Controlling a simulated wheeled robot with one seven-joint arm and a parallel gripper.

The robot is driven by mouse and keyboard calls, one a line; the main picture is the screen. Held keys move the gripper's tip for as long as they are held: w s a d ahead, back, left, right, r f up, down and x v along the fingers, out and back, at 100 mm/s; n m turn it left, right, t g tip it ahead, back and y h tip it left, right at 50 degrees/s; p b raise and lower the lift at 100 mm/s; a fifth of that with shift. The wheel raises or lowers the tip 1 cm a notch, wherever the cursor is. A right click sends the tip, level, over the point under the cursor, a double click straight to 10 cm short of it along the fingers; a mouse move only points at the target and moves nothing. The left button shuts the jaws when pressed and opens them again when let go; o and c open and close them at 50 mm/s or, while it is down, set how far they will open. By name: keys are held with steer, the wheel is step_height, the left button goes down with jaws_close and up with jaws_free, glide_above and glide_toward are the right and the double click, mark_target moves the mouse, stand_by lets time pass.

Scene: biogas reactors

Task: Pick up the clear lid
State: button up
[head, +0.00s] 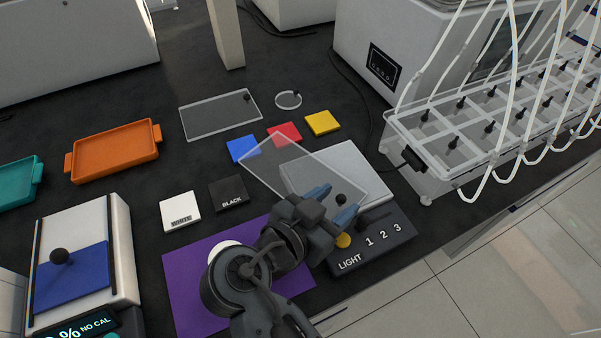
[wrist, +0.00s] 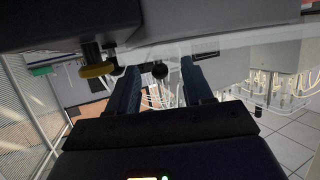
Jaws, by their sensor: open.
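A clear rectangular lid (head: 272,168) with a black knob (head: 341,199) overlaps the white panel of the light box in the head view. My gripper (head: 338,200) is open at the lid's near end, one finger on each side of the knob. In the wrist view the knob (wrist: 160,70) shows in the gap between the two fingers of my gripper (wrist: 161,82), with space on both sides. Whether the lid rests flat on the panel is hard to tell. A second clear rectangular lid (head: 215,118), also with a black knob, lies on the dark bench farther back.
The light box (head: 375,240) marked LIGHT 1 2 3 sits under my gripper. Blue (head: 242,149), red (head: 285,134) and yellow (head: 322,122) tiles lie behind. A purple mat (head: 185,290) is at front. The tubed reactor rack (head: 440,170) stands right; an orange tray (head: 115,152) lies left.

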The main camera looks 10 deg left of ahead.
steer(key=shift+c, duration=0.5)
jaws_close()
steer(key=shift+r, duration=0.15)
